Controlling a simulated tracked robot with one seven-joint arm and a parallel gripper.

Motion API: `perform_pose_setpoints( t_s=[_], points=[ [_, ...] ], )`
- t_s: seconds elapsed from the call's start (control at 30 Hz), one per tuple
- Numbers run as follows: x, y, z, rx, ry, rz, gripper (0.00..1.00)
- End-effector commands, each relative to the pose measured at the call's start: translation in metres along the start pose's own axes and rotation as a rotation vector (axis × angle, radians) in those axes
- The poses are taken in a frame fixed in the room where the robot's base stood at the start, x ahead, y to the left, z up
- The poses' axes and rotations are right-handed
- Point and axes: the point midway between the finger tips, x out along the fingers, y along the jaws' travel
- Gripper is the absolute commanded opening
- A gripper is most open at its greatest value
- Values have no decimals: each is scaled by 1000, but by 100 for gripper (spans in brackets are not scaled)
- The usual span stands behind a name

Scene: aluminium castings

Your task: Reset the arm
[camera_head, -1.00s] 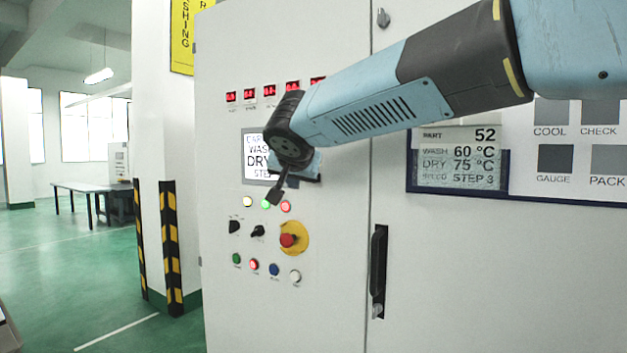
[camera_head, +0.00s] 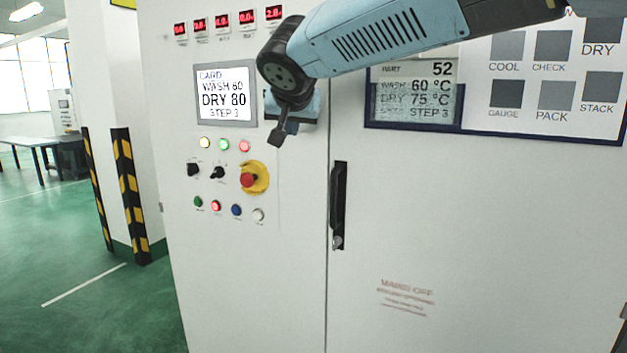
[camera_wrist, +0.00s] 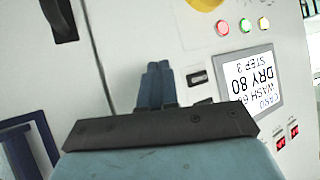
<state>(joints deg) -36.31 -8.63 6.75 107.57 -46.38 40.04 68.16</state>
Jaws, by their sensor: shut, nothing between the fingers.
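My arm reaches in from the upper right of the head view. My gripper (camera_head: 281,133) hangs in front of the white control cabinet (camera_head: 270,290), to the right of the lit screen and above the red stop button. In the wrist view my gripper (camera_wrist: 157,68) shows its two fingers together and empty, apart from the panel controls. The screen (camera_head: 224,94) reads WASH 60, DRY 80, STEP 3, and appears upside down in the wrist view (camera_wrist: 251,84).
Lamp buttons and knobs sit below the screen, with a red stop button (camera_head: 249,180) on yellow. A black door handle (camera_head: 339,205) stands to their right. A framed board (camera_head: 480,132) hangs at the upper right.

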Motion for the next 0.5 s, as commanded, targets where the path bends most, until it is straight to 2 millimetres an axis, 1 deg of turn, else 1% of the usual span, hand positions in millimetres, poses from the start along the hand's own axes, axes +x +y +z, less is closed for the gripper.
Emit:
perform_pose_setpoints(
  t_s=[0.03,0.07,0.1,0.17,0.2,0.27,0.3,0.37,0.4,0.47,0.5],
  points=[
    [-5,34,5,-2,-20,39,0],
    [-7,52,10,-6,-37,60,0],
    [-11,74,17,-14,-61,85,0],
    [-18,107,30,-22,-98,118,0],
    [-23,126,39,-28,-122,137,0],
    [-31,155,54,-33,-161,161,0],
    [-37,173,64,-36,-186,176,0],
    [-46,198,82,-38,-224,192,0],
    [-53,213,95,-39,-251,201,0],
    [-64,235,115,-39,-289,210,0],
    [-72,249,129,-38,-315,213,0]
  ],
)
